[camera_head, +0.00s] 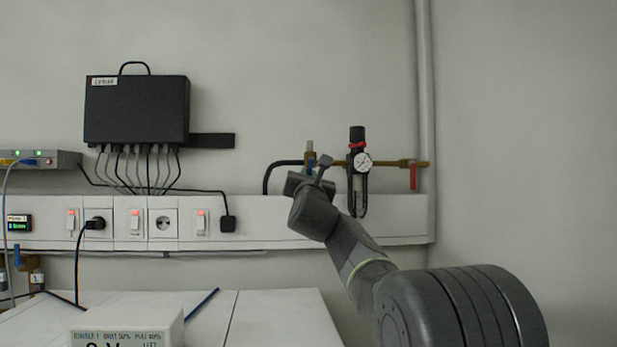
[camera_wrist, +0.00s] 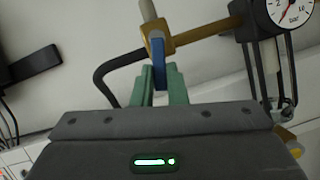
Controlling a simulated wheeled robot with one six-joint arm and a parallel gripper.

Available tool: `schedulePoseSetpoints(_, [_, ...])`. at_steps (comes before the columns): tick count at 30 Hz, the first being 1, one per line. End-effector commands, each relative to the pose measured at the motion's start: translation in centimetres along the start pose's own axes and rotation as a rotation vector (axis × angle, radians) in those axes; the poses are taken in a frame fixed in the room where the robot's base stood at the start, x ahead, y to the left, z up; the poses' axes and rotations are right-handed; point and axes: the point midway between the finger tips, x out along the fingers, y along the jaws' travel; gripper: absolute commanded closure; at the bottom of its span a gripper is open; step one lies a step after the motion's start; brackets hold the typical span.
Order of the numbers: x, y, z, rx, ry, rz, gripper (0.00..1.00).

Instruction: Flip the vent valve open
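A brass valve (camera_wrist: 157,36) with a blue lever (camera_wrist: 158,62) is at the upper middle of the wrist view. The lever points down from the brass body. My gripper's two green fingers (camera_wrist: 160,86) stand on either side of the lever, close against it with no clear gap, and look shut on it. In the head view the brass valve (camera_head: 310,159) is at the left end of the brass pipe, and my gripper (camera_head: 317,174) is just below it. My wrist hides the fingers and most of the lever there.
A black regulator (camera_head: 357,140) with a round gauge (camera_head: 363,161) hangs just right of the valve. A red lever (camera_head: 413,178) is farther right, by a vertical conduit (camera_head: 425,100). A black hose (camera_head: 268,176) curves down to the left. A white wall trunking (camera_head: 262,215) runs below.

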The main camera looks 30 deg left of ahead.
Motion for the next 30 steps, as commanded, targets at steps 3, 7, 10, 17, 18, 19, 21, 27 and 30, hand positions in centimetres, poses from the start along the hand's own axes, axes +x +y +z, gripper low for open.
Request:
schedulePoseSetpoints(3, [0.0, 0.0, 0.0, 0.000, 0.000, 0.000, 1.00])
schedulePoseSetpoints(7, [-0.1, -0.1, -0.2, -0.007, -0.001, 0.003, 1.00])
schedulePoseSetpoints(10, [-0.1, -0.3, -0.5, -0.026, -0.002, 0.010, 1.00])
schedulePoseSetpoints(17, [-0.1, -0.7, -0.5, -0.089, -0.004, 0.035, 1.00])
schedulePoseSetpoints(18, [-0.1, -0.8, -0.5, -0.101, -0.004, 0.040, 1.00])
schedulePoseSetpoints(19, [-0.1, -0.8, -0.4, -0.109, -0.005, 0.044, 1.00])
schedulePoseSetpoints(21, [-0.1, -0.9, -0.3, -0.131, -0.005, 0.053, 1.00])
schedulePoseSetpoints(27, [-0.1, -1.2, -0.2, -0.201, -0.005, 0.080, 1.00])
schedulePoseSetpoints(30, [-0.1, -1.2, 0.0, -0.228, -0.005, 0.092, 1.00])
